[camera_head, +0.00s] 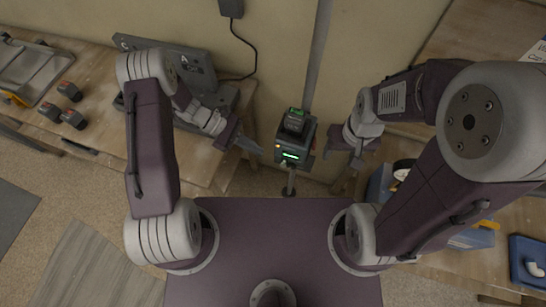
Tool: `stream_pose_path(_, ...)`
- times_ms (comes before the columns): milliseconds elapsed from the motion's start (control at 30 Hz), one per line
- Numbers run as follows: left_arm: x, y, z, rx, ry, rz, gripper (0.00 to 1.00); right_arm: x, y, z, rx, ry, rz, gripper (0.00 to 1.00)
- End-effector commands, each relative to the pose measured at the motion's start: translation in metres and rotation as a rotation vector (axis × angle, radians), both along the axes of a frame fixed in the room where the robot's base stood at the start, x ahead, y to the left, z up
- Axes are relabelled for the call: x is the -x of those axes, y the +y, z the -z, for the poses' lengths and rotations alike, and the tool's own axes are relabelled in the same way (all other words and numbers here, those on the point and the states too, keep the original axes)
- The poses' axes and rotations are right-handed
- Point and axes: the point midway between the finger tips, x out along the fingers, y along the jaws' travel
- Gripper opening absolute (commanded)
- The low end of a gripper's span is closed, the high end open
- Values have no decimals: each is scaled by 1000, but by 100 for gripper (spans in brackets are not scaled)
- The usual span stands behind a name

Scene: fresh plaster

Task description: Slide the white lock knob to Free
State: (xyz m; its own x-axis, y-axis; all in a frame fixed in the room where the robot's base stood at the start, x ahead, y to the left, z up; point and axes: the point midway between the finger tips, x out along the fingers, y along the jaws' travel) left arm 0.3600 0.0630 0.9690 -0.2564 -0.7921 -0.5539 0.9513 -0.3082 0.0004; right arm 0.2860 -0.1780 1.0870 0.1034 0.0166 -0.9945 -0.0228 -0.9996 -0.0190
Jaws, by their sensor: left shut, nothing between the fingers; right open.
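A dark box-shaped device (295,138) with a lit green strip is mounted on a grey pole in the middle of the head view. I cannot make out a white lock knob or a Free mark on it at this size. My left gripper (257,151) is shut and empty, just left of the device, its tips pointing toward it with a small gap. My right gripper (342,155) is open and empty, just right of the device and apart from it.
A wooden bench (92,95) on the left holds a metal tray (42,68), several small dark blocks and a grey case (185,65). On the right are a blue container (380,185) and a blue box (528,262) with a white curved part. A cable runs down the wall.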

Motion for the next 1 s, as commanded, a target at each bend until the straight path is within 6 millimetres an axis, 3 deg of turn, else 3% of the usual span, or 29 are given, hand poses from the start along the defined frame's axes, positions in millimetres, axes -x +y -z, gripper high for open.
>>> stream_pose_path(200,14,-36,22,0,4,4,0,0,0,-16,0,0,0,58)
stream_pose_path(400,19,-55,37,-1,2,1,0,0,0,-23,0,0,0,58)
stream_pose_path(1000,22,-67,43,-1,-1,3,0,0,0,-18,0,0,0,58)
